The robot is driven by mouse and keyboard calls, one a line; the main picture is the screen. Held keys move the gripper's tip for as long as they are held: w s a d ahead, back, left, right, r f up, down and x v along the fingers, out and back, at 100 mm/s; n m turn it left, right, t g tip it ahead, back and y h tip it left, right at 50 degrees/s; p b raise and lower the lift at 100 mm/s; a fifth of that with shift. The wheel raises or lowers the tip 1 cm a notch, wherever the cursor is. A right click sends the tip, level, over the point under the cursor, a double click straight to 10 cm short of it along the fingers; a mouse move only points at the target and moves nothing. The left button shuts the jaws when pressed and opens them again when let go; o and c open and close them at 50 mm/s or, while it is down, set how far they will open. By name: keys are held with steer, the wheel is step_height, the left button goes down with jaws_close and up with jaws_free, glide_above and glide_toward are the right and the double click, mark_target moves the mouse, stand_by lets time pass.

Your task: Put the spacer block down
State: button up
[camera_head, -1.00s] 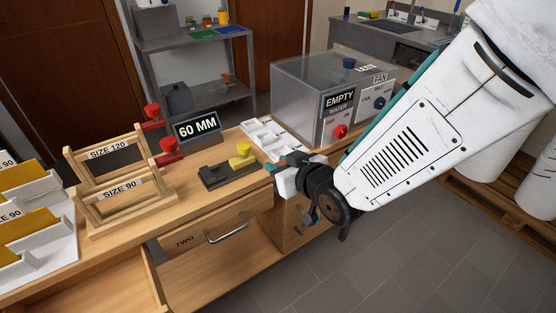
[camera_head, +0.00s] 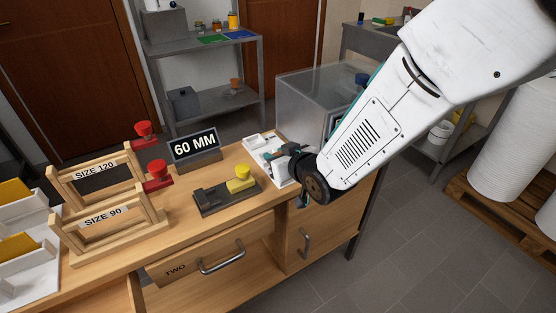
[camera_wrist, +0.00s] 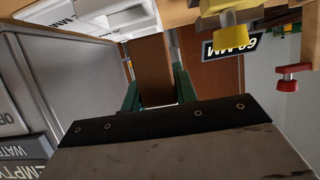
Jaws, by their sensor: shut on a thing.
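My gripper (camera_head: 288,172) is at the right end of the wooden bench, beside and partly in front of a white compartment tray (camera_head: 256,144). In the wrist view its green fingers (camera_wrist: 154,92) are shut on a brown block, which I take as the spacer block (camera_wrist: 152,62). The block's far end points toward the white tray (camera_wrist: 122,18). I cannot tell whether they touch. In the head view the block is hidden or cannot be made out at the gripper.
A dark fixture with a yellow knob (camera_head: 240,181) and a "60 MM" sign (camera_head: 194,146) stand left of the tray. Wooden racks (camera_head: 105,215) with red knobs are further left. A grey clear-lidded box (camera_head: 305,95) stands behind my arm. Bare bench top shows around the fixture.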

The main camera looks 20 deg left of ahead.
steer(key=shift+s+a+f, duration=0.1)
steer(key=shift+s+f, duration=0.1)
steer(key=shift+f, duration=0.7)
steer(key=shift+w+f, duration=0.1)
steer(key=shift+f, duration=0.15)
steer(key=shift+f, duration=0.2)
steer(key=o, duration=1)
steer(key=shift+c, duration=0.2)
steer(key=shift+r, duration=0.15)
steer(key=shift+s+d+r, duration=0.15)
steer(key=shift+s+d, duration=0.1)
steer(key=shift+d, duration=0.05)
steer(key=v, duration=1.1)
steer(key=shift+d, duration=0.2)
